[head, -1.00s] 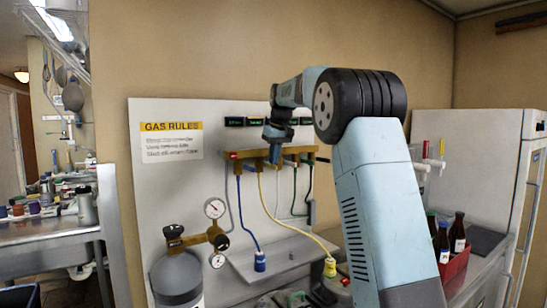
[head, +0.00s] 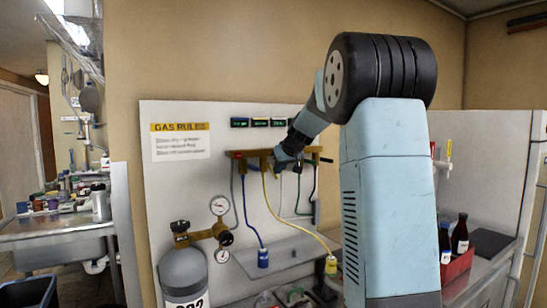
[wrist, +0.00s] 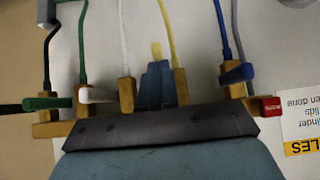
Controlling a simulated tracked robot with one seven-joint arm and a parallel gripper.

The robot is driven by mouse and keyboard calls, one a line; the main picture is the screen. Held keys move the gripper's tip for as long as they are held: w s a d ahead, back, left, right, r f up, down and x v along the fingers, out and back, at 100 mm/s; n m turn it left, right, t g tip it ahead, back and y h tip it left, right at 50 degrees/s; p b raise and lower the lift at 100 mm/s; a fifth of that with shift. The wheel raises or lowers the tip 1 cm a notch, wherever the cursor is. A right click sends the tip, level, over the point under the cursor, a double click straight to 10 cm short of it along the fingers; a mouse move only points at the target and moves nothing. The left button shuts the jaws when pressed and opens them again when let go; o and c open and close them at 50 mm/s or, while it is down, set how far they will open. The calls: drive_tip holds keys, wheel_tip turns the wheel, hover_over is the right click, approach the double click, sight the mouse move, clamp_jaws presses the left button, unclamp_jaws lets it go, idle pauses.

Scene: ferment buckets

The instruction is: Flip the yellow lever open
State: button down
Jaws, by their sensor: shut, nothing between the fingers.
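The brass gas manifold (head: 252,154) is fixed to the white wall panel. In the wrist view its valves carry coloured levers and hoses. The yellow lever (wrist: 156,51) shows only as a small tip just past my fingertips, pointing along the yellow hose (wrist: 168,35); its base is hidden behind my fingers. My gripper (wrist: 156,80) is shut and empty, over the yellow valve. Whether it touches the lever I cannot tell.
The white lever (wrist: 97,95) and green lever (wrist: 46,103) lie crosswise on one side, the blue lever (wrist: 237,74) and red tag (wrist: 270,106) on the other. A gas cylinder (head: 184,276) stands below left. A red crate (head: 456,268) holds bottles at right.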

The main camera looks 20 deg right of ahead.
sight(278, 177)
drive_tip(key=shift+w+f, duration=0.25)
drive_tip(key=shift+f, duration=0.7)
drive_tip(key=shift+w+f, duration=0.2)
drive_tip(key=shift+f, duration=0.75)
drive_tip(key=shift+x, duration=1.3)
drive_tip(key=shift+s+f, duration=0.15)
drive_tip(key=shift+s, duration=0.1)
drive_tip(key=shift+r, duration=0.8)
drive_tip(key=shift+s, duration=0.1)
